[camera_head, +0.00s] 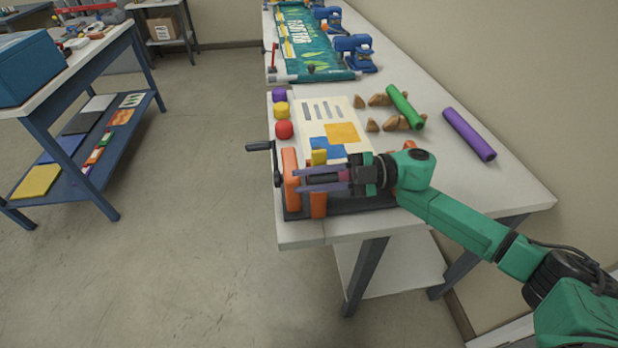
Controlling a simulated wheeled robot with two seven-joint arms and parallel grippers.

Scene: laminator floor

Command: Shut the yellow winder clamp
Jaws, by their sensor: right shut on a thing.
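The winder stands at the near end of the long white table, with orange uprights (291,181), a dark base and a black crank (262,147) on its left. The yellow winder clamp (319,157) shows as a small yellow block just beyond my right gripper's fingers. My left gripper is out of view.
A printed sheet (335,116) lies beyond the winder, beside purple, yellow and red round pieces (284,130). Green (404,106) and purple (469,134) rolls and several brown pieces lie to the right. A blue-legged bench (75,70) stands left across clear floor.

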